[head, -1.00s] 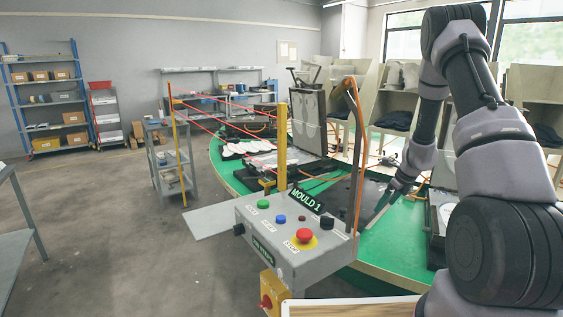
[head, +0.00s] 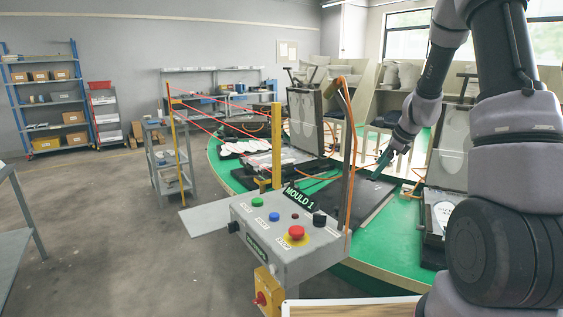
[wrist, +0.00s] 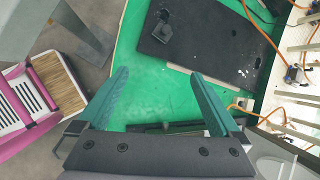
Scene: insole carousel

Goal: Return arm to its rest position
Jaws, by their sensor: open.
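My gripper (head: 382,163) is above the green carousel table (head: 392,240) at the right in the head view. In the wrist view its two teal fingers (wrist: 165,98) are spread apart with nothing between them. Below them is green table surface. A dark mould plate (wrist: 205,40) lies flat beyond the fingers, and it also shows in the head view (head: 345,212). My arm comes in from the right side of the head view.
The MOULD 1 control box (head: 290,232) stands in front of the carousel. A yellow post (head: 276,145) and red light beams are left of it. An open mould (head: 306,122) stands on the table. Shelves (head: 45,100) are far left, with clear floor before them.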

